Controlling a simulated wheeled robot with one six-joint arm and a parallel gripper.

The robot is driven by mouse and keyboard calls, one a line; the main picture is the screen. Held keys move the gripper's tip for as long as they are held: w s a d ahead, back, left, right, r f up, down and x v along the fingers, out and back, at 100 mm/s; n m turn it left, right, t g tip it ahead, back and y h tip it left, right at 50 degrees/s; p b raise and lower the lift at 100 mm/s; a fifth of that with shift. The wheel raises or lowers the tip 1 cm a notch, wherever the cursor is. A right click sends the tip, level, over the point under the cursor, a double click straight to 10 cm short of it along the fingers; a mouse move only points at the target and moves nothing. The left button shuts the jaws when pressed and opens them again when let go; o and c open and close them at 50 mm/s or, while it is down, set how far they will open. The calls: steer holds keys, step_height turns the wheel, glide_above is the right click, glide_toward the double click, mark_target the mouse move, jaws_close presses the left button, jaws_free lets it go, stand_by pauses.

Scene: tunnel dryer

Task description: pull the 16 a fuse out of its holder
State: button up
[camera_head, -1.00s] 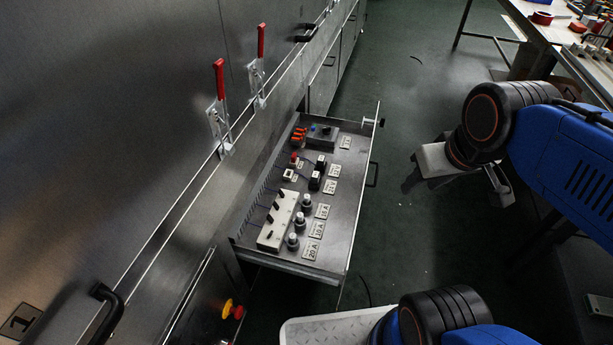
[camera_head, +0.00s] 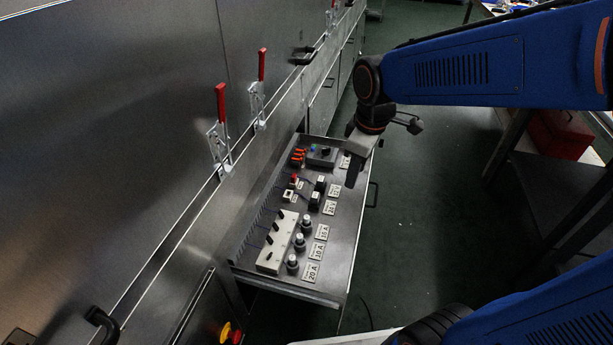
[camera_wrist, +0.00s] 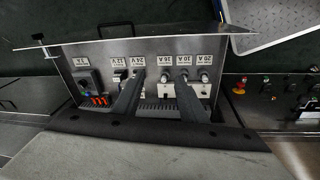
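The 16 A fuse (camera_head: 308,222) is a light-capped dark cylinder upright in the open drawer. It is the farthest of three in a row beside the 16 A label (camera_head: 321,232); the 10 A (camera_head: 299,241) and 20 A (camera_head: 291,262) fuses are nearer. In the wrist view the 16 A fuse (camera_wrist: 166,77) shows between my finger ends, with the 10 A fuse (camera_wrist: 184,77) close to the right finger. My gripper (camera_head: 354,182) is open and empty, above the drawer's far right part, apart from the fuses. The lower part of the 16 A holder is hard to make out.
The drawer (camera_head: 335,285) also holds a white block (camera_head: 277,243) with black levers, small modules (camera_head: 315,199) and orange connectors (camera_head: 298,157). Red-handled clamps (camera_head: 221,105) stand on the steel cabinet to the left. Open floor lies right of the drawer.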

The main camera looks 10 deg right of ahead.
mark_target(306, 217)
steer(key=w+a+f+n+g, duration=0.2)
steer(key=w+a+f+n, duration=0.55)
steer(key=a, duration=0.35)
step_height(306, 217, down, 18)
steer(key=shift+a+r, duration=0.1)
steer(key=shift+a, duration=0.05)
stand_by(0.4)
jaws_close()
